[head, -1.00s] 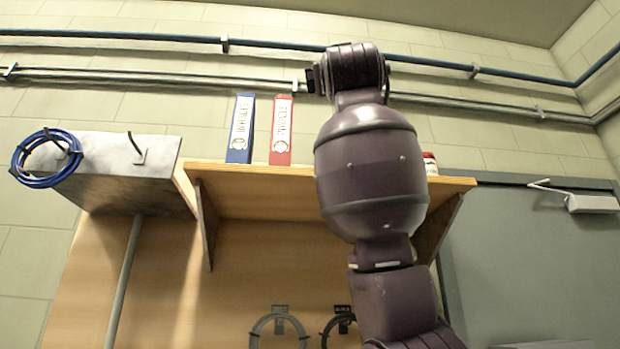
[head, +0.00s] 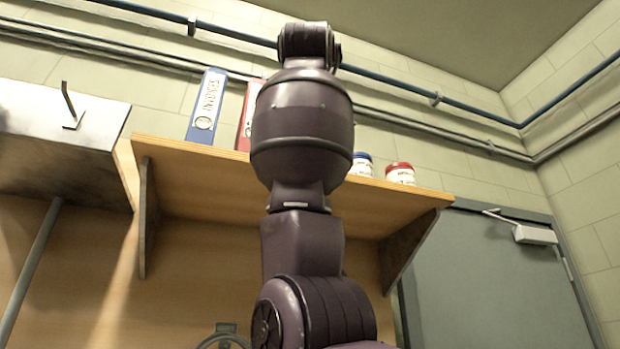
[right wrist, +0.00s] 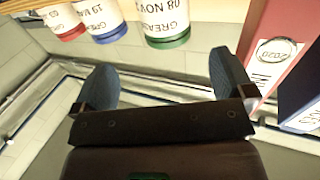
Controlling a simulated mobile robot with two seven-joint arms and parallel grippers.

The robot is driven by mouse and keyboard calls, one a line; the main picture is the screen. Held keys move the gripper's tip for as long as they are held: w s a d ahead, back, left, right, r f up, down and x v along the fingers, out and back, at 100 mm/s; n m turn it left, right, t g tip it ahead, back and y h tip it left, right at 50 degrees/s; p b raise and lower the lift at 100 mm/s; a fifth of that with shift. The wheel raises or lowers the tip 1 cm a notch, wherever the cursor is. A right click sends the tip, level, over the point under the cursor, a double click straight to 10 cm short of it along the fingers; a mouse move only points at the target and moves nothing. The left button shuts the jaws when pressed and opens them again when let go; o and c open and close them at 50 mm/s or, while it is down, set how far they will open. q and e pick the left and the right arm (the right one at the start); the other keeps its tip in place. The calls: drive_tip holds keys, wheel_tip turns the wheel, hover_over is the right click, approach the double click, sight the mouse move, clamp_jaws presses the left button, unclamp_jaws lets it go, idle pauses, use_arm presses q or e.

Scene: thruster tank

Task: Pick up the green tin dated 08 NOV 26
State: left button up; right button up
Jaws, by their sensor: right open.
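In the right wrist view, which shows the scene upside down, the green tin (right wrist: 167,24) is a white tin with a green lid. Its label reads GREASE and 08 NOV, with the year cut off. My right gripper (right wrist: 164,78) is open and empty, its two fingers apart, with the green tin ahead of the gap and not touching. A blue-lidded tin (right wrist: 103,20) and a red-lidded tin (right wrist: 63,21) stand beside it. In the head view my arm hides the green tin. My left gripper is not in view.
The tins stand on a wooden shelf (head: 195,165). In the right wrist view, a red binder (right wrist: 277,45) and a blue binder (right wrist: 305,105) stand on the other side of the green tin. Pipes (head: 480,110) run along the wall above.

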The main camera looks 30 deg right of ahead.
drive_tip(key=w, duration=0.1)
drive_tip(key=w+d, duration=0.1)
drive_tip(key=w, duration=0.1)
drive_tip(key=w+d+p, duration=0.1)
drive_tip(key=shift+w+f, duration=0.15)
drive_tip(key=shift+w, duration=0.25)
drive_tip(key=shift+w+d, duration=0.1)
drive_tip(key=shift+d, duration=0.3)
drive_tip(key=p+x, duration=0.1)
drive_tip(key=x, duration=0.1)
drive_tip(key=p+x, duration=0.1)
drive_tip(key=x, duration=0.1)
drive_tip(key=shift+w+d+f, duration=0.15)
drive_tip(key=shift+w+f, duration=0.05)
drive_tip(key=shift+w, duration=0.2)
drive_tip(key=shift+w+d, duration=0.15)
drive_tip(key=shift+d, duration=0.05)
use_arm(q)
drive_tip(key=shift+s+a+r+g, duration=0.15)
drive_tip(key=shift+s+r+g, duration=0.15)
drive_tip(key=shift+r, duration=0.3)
use_arm(e)
drive_tip(key=shift+a, duration=0.1)
drive_tip(key=shift+c, duration=0.8)
drive_tip(key=c, duration=0.9)
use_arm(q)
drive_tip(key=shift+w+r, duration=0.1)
use_arm(e)
drive_tip(key=shift+c, duration=0.2)
drive_tip(key=shift+r, duration=0.1)
